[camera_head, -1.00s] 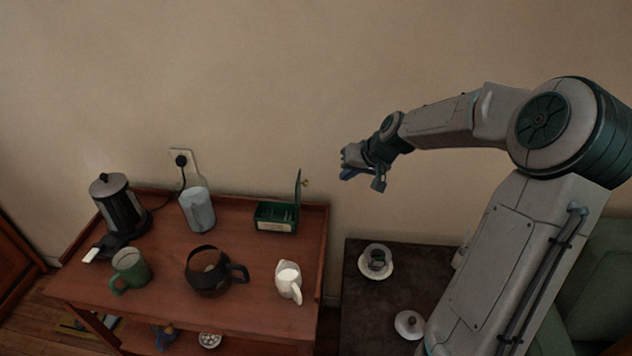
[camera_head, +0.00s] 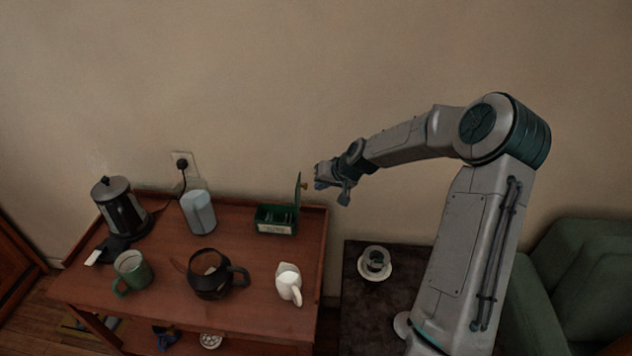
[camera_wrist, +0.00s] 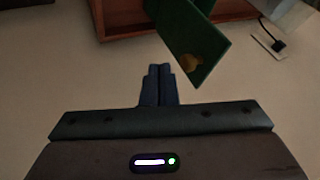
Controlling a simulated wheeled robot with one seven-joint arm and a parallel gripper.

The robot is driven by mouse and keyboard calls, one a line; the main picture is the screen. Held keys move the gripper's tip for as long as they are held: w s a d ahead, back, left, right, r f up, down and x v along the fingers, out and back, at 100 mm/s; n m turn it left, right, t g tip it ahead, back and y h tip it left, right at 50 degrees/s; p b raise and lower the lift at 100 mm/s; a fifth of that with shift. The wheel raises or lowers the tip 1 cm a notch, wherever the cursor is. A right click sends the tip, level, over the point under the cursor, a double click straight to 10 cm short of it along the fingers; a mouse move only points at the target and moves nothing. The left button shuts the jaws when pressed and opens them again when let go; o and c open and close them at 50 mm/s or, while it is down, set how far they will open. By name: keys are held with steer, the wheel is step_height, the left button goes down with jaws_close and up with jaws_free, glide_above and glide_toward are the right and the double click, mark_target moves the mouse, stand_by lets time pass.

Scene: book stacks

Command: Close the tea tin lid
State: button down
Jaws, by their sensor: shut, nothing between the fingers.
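The green tea tin (camera_head: 275,219) stands at the back right of the wooden trolley top, open at the top. Its lid (camera_head: 298,190) stands upright, hinged on the tin's right side, with a small brass knob on its outer face. In the wrist view the green lid (camera_wrist: 192,38) hangs in from the top, with the round knob (camera_wrist: 191,64) near its corner. My gripper (camera_head: 328,184) is in the air just right of the lid, about level with it. In the wrist view its fingers (camera_wrist: 158,72) are together and empty, apart from the lid in the picture.
On the trolley are an electric kettle (camera_head: 122,205), a pale blue canister (camera_head: 198,211), a green mug (camera_head: 132,270), a dark teapot (camera_head: 212,275) and a white jug (camera_head: 289,283). A cup on a saucer (camera_head: 376,262) stands on the dark side table. The wall is close behind.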

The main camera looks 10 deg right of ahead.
steer(key=shift+w+a, duration=0.15)
steer(key=shift+a, duration=0.55)
steer(key=shift+a+r, duration=0.15)
steer(key=shift+a, duration=0.05)
